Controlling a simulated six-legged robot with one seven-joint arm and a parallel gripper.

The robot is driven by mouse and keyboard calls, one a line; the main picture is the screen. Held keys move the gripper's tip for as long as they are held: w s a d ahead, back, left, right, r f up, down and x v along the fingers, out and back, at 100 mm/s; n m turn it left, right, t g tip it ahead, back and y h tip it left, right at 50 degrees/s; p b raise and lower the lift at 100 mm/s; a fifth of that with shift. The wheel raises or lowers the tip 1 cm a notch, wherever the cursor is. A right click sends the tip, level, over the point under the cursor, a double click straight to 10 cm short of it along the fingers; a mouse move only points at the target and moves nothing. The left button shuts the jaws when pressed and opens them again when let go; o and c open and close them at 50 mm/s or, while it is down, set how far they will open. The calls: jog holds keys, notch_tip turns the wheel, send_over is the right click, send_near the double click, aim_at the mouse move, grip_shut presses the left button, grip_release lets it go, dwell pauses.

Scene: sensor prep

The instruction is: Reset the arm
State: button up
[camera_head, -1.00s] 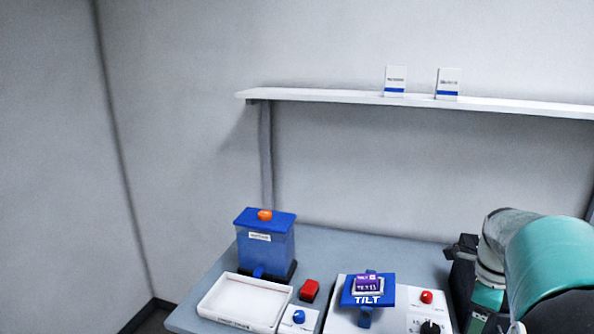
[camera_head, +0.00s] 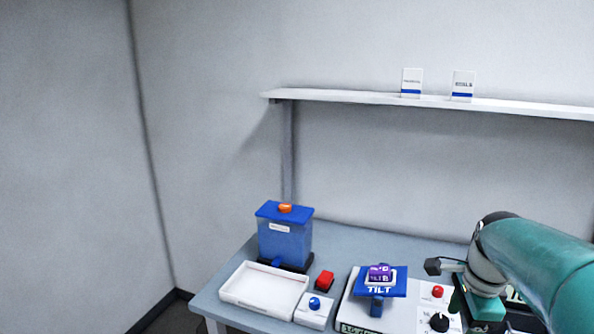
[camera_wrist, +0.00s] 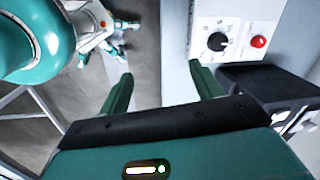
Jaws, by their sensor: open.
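My gripper shows in the wrist view (camera_wrist: 160,90), its two green fingers spread wide apart with nothing between them. It points down past the edge of the white machine, over the grey floor. In the head view my green arm reaches in from the right, beside the machine's right end; the fingertips cannot be made out there. The white machine (camera_head: 405,312) carries a blue TILT platform (camera_head: 367,290) with a small purple block (camera_head: 380,272) on it. A red button (camera_head: 438,291) and a black dial (camera_head: 439,322) are on its right part.
A blue container (camera_head: 285,240) with an orange knob stands at the table's back left. A shelf (camera_head: 340,98) with two small boxes hangs above.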

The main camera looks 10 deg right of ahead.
jog(key=s+a+n+t, duration=0.2)
jog(key=s+a+n, duration=0.1)
jog(key=a+n, duration=0.7)
jog(key=s+a+r+n+t, duration=0.1)
jog(key=s+a+n, duration=0.3)
jog(key=a+n, duration=0.7)
jog(key=shift+a+t, duration=0.15)
jog(key=shift+t, duration=0.45)
jog(key=shift+s, duration=0.1)
